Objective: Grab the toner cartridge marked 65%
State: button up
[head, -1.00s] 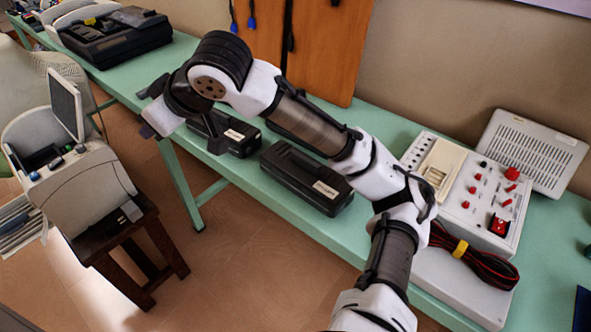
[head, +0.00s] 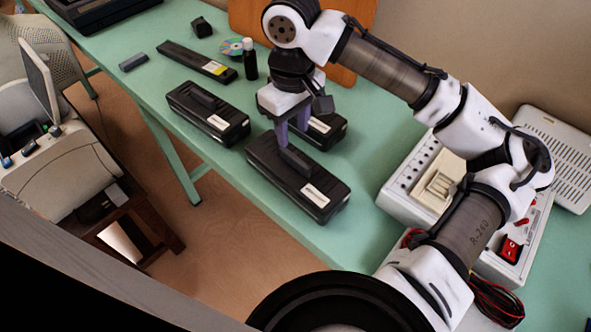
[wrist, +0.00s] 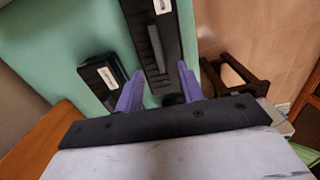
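A black toner cartridge (head: 318,198) with a raised ridge and a white label lies on the green table under my gripper. It also shows in the wrist view (wrist: 172,45), beyond the fingers. My gripper (head: 291,137) points down with its purple fingers apart and empty. In the wrist view the fingers (wrist: 159,75) straddle the line of the ridge; I cannot tell whether they touch it. A second cartridge (head: 208,113) lies to the left. A third (head: 325,133) lies behind my gripper, partly hidden. The label markings are too small to read, so I cannot tell which says 65%.
A slim dark bar (head: 195,60) with a yellow label, a black bottle (head: 250,62) and a disc (head: 232,47) lie farther back. A white control box (head: 405,195) stands right. The green table (head: 150,85) is bare between these items.

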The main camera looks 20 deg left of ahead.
jog(key=f+p, duration=0.1)
jog(key=f, duration=0.7)
jog(key=shift+w+f, duration=0.15)
jog(key=shift+w, duration=0.05)
grip_shut()
dwell(1.2)
